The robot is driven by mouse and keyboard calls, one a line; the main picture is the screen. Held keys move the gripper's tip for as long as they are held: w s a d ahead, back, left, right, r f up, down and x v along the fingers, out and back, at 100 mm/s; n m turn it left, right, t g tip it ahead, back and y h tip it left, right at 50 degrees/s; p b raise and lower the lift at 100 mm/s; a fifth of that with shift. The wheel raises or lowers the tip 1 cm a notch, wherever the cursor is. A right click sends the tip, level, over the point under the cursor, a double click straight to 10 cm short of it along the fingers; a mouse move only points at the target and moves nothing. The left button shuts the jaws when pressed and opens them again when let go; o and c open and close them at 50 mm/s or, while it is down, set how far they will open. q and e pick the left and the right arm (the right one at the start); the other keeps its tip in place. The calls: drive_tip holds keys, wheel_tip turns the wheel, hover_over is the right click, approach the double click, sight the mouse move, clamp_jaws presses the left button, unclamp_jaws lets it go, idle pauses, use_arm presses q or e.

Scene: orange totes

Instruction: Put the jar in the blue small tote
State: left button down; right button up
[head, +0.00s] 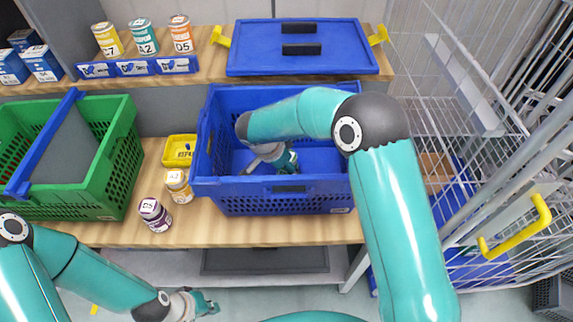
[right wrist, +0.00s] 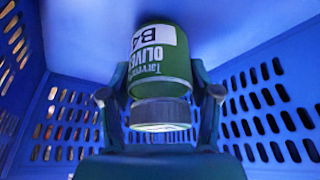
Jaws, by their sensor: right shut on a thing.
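A green jar with a white label reading OLIVE and B4 (right wrist: 160,65) is between the fingers of my right gripper (right wrist: 160,108), with its grey lid (right wrist: 160,113) towards the wrist camera. The gripper is shut on it, inside the blue tote (head: 285,203). In the head view my right gripper (head: 288,161) is low in the tote, partly hidden by my arm. The tote's blue perforated walls (right wrist: 270,110) surround the jar in the wrist view. I cannot tell whether the jar touches the floor. My left gripper (head: 208,304) is away at the lower left, its jaws unclear.
A green tote (head: 122,150) with a blue-edged divider stands left. Two jars, yellow (head: 178,186) and purple (head: 154,214), and a yellow bin (head: 180,151) stand between the totes. A blue lid (head: 300,55) and several jars are on the shelf behind. A wire cage (head: 450,90) is right.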

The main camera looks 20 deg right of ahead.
drive_tip(key=o, duration=1.5)
drive_tip(key=shift+r, duration=0.15)
drive_tip(key=v, duration=1.2)
drive_tip(key=shift+b, duration=0.4)
